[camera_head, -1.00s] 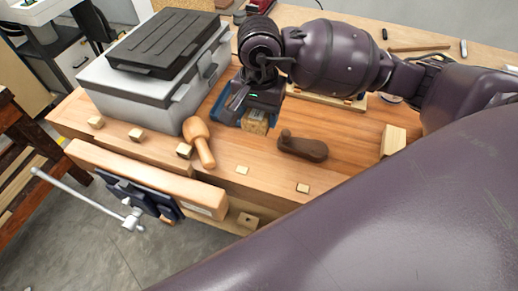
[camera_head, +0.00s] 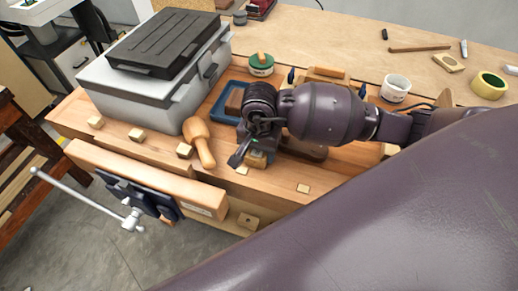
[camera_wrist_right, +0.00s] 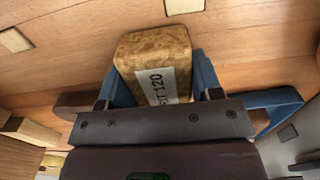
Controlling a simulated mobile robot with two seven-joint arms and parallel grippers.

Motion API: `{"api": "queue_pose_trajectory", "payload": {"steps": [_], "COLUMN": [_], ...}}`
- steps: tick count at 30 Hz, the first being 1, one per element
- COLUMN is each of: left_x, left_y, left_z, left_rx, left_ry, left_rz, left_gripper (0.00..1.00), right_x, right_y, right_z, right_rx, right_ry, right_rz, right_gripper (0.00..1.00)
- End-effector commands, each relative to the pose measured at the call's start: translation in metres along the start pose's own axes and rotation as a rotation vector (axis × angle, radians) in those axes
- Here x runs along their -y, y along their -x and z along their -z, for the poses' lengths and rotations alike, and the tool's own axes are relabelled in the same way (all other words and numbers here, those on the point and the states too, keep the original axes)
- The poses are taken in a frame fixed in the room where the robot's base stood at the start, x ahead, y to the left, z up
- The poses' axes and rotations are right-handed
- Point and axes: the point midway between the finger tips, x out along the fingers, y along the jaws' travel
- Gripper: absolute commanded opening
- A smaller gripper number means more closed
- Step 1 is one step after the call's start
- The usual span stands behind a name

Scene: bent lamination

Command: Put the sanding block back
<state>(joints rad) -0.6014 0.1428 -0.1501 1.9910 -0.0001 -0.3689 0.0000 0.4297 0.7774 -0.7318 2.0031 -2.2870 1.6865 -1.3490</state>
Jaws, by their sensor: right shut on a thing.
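The sanding block, a cork-coloured block, shows in the head view (camera_head: 257,158) and in the wrist view (camera_wrist_right: 160,58), where its white label reads "120". My right gripper (camera_head: 250,162) is shut on it, with a finger on each side. The gripper is over the wooden bench, near its front edge; I cannot tell whether the block touches the wood. A blue tray (camera_head: 217,108) lies behind the gripper with a brown piece in it, partly hidden by my wrist. My left gripper is not in view.
A grey toolbox (camera_head: 150,95) stands further left. A dark brown tool (camera_head: 305,150) is partly hidden under my arm. A green-lidded tin (camera_head: 261,66) and white cup (camera_head: 395,88) stand behind.

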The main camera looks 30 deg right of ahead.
Motion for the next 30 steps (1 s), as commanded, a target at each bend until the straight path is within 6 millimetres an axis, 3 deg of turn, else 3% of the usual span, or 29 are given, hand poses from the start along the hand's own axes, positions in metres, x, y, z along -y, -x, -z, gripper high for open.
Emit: {"api": "queue_pose_trajectory", "payload": {"steps": [11,12,17,26,30], "left_x": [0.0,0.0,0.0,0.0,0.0], "left_y": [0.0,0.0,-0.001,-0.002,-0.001], "left_z": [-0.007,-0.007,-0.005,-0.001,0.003], "left_rx": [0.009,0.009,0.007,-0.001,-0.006], "left_ry": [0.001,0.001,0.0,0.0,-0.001], "left_rz": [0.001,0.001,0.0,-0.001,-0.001], "left_gripper": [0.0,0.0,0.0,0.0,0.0], "right_x": [0.0,0.0,0.0,0.0,0.001], "right_y": [-0.003,-0.003,-0.002,-0.001,0.009], "right_z": [0.0,0.0,0.0,0.0,0.001], "right_rx": [-0.001,-0.001,-0.001,-0.001,-0.003], "right_ry": [0.001,0.001,0.001,0.0,0.001], "right_rz": [0.0,0.0,0.001,0.001,0.004], "right_gripper": [0.37,0.62,0.85,0.85,0.85]}}
